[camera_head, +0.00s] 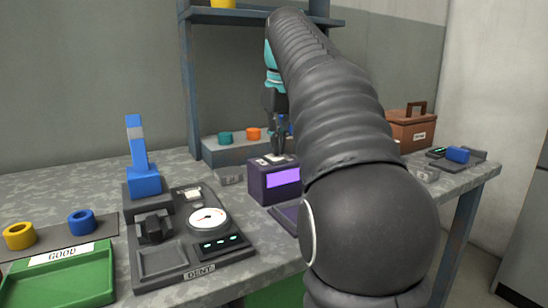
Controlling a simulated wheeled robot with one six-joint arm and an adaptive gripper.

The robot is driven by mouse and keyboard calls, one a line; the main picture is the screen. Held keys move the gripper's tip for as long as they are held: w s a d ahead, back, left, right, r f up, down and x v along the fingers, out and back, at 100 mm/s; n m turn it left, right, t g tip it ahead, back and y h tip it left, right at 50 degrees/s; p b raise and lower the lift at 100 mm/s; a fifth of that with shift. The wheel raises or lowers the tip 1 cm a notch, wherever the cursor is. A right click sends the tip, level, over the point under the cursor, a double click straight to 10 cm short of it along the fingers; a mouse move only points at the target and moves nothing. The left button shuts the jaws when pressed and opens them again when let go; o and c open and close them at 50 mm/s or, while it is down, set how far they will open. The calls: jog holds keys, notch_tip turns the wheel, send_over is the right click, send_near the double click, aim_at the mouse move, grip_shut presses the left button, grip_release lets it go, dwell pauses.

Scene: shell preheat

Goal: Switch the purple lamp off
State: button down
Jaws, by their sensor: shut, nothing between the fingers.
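The purple lamp (275,180) is a dark purple box on the bench with a bright, glowing lilac panel on its front. It stands just left of my arm. My gripper (279,152) points down with its fingers together, directly over the box's top. The fingertips are at or very near the top face; I cannot tell whether they touch. A small light patch shows on the top beside the fingertips. My arm hides what lies just right of the lamp.
A test station with a dial (207,219) and a blue lever (141,158) stands to the left. A green tray (60,281) and yellow and blue rings are at far left. A grey block with teal and orange rings (225,137) stands behind. A brown toolbox (411,132) is at right.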

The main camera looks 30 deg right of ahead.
jog(key=shift+f, duration=0.3)
notch_tip(320, 180, up, 5)
jog(key=p, duration=0.5)
jog(key=shift+r+p, duration=0.3)
jog(key=shift+r, duration=0.75)
